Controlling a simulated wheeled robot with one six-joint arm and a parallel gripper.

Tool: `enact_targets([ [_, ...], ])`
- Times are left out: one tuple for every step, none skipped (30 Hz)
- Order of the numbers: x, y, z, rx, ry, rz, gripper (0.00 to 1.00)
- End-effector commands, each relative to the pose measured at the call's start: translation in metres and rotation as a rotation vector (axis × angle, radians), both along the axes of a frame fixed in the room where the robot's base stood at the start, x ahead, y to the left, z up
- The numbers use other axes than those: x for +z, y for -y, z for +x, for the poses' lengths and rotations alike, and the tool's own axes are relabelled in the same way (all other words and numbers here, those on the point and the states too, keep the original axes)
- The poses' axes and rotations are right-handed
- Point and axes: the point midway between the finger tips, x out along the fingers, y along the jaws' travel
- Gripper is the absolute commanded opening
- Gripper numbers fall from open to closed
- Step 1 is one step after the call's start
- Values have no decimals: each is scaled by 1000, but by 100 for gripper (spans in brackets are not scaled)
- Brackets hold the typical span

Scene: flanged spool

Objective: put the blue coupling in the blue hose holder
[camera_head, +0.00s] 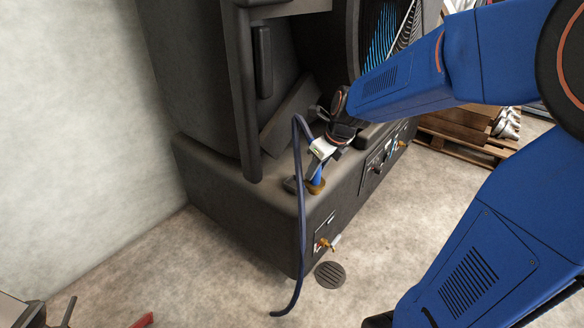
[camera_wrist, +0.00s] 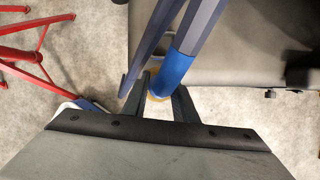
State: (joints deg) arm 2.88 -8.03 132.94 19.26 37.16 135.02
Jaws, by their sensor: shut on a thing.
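The blue coupling (camera_head: 317,174) has a brass-coloured end and sits at my gripper, above the front edge of the dark machine. In the wrist view the blue coupling (camera_wrist: 172,72) is between the two dark fingers of my gripper (camera_wrist: 164,92), which is shut on it. The brass end shows partly between the fingertips. A dark blue hose (camera_head: 301,225) loops up beside the gripper and hangs down the machine's front to the floor. I cannot tell which fitting is the blue hose holder.
The dark machine (camera_head: 235,185) has brass fittings on its front, the nearest (camera_head: 326,243) low beside the hose. A round floor drain (camera_head: 330,275) lies below. A wooden pallet (camera_head: 465,147) stands at the back right. Red legs (camera_wrist: 35,50) show in the wrist view.

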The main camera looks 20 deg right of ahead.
Motion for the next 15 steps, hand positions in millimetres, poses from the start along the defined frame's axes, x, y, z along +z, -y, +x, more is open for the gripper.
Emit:
enact_targets([
  [-1,-6,10,3,-1,0,0],
  [0,-9,16,4,-1,0,0],
  [0,-13,23,3,-1,0,0],
  [-1,-16,28,4,-2,0,0],
  [0,-19,34,3,-1,-1,0],
  [0,-23,42,2,-1,0,0],
  [-1,-26,47,3,-1,-1,0],
  [0,-29,52,3,0,0,0],
  [0,-32,58,2,0,0,0],
  [0,-34,62,1,0,0,0],
  [0,-36,67,1,0,0,0],
  [0,-39,71,2,1,0,0],
  [0,-40,74,2,1,0,0],
  [0,-42,76,1,0,0,0],
  [0,-43,78,0,0,0,0],
])
